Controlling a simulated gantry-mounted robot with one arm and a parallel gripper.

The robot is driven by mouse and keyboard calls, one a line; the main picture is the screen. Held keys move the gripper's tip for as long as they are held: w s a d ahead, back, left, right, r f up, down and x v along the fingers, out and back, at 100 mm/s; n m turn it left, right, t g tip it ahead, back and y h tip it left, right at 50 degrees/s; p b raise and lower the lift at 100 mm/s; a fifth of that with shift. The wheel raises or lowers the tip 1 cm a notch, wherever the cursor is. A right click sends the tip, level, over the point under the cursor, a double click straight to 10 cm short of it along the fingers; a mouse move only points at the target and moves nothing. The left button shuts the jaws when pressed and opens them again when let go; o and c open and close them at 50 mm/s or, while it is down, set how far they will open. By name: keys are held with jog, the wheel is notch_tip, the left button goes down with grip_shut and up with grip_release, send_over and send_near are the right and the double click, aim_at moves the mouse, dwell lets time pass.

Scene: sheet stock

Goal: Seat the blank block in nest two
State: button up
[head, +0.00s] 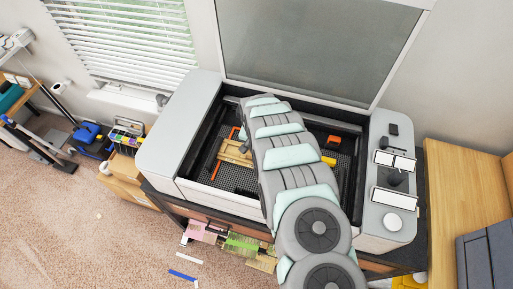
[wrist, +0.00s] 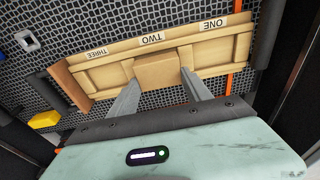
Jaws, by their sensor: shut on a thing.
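A light wooden tray (wrist: 98,75) with three nests lies on the perforated bed in the wrist view, labelled THREE, TWO and ONE from left to right. My gripper (wrist: 158,82) is shut on the plain tan blank block (wrist: 157,71), with one finger on each side of it. The block lines up with the middle nest, under the label TWO, and overlaps the tray's near edge in the picture. I cannot tell whether it touches the nest floor. In the head view part of the tray (head: 232,153) shows left of my arm, which hides the gripper and block.
A yellow block (wrist: 45,119) lies on the bed left of the tray and also shows in the head view (head: 328,161). An orange-topped dark object (head: 334,141) sits at the bed's back right. The machine's raised grey housing (head: 182,125) surrounds the bed.

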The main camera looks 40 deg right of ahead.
jog(key=shift+f+b, duration=0.4)
jog(key=shift+f, duration=0.4)
jog(key=o, duration=1.5)
jog(key=shift+r, duration=0.1)
jog(key=r, duration=0.6)
jog(key=a+r+b, duration=0.1)
jog(key=r, duration=0.2)
jog(key=shift+s, duration=0.4)
jog(key=shift+r+p, duration=0.3)
jog(key=shift+r, duration=0.5)
jog(key=shift+a, duration=0.1)
